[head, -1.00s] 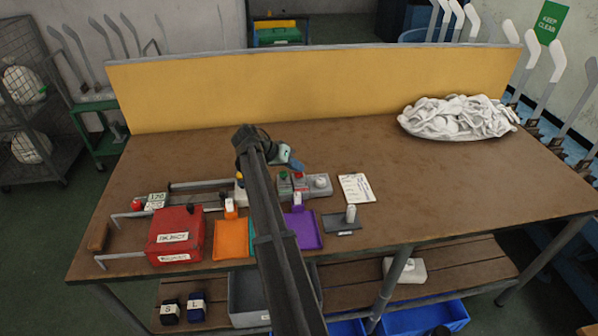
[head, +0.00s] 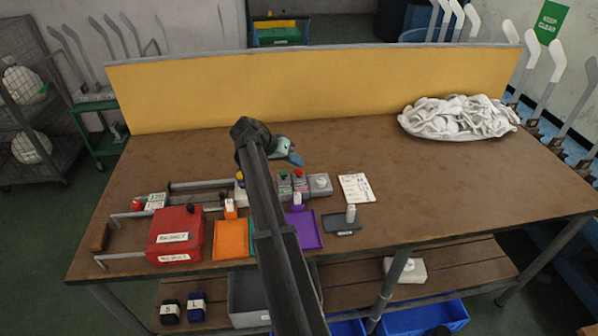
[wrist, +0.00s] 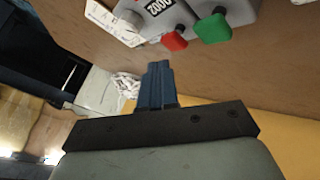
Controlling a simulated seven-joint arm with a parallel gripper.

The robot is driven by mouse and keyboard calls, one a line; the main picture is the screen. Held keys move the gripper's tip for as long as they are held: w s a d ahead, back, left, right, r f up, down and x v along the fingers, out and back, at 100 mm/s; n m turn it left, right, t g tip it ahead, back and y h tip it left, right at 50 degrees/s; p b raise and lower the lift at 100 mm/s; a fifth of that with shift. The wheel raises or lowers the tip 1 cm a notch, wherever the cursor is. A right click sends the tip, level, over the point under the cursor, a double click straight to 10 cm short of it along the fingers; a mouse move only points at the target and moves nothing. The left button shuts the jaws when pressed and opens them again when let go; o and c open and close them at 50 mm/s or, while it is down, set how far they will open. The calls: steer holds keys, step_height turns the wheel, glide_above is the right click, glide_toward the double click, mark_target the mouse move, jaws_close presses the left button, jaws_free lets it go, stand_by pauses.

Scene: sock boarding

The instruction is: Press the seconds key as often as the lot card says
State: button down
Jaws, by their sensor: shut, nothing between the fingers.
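The key box (head: 318,184) stands on the bench right of my arm, with a green key (head: 284,176) and a red key (head: 299,175) along its back. In the wrist view the red key (wrist: 174,41) and green key (wrist: 213,28) show at the top. A dark label by the red key is upside down and hard to read, so I cannot tell surely which is the seconds key. The lot card (head: 356,187) lies right of the box; its writing is too small to read. My gripper (head: 297,161) is shut and empty, above and just behind the keys, apart from them.
A red reject box (head: 175,235), an orange tray (head: 231,240) and a purple tray (head: 304,230) lie along the front. A small dark stand (head: 342,223) is right of the purple tray. A pile of white socks (head: 459,117) is at the back right. The bench's right side is clear.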

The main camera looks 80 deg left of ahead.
mark_target(296, 172)
steer(key=shift+r, duration=2.4)
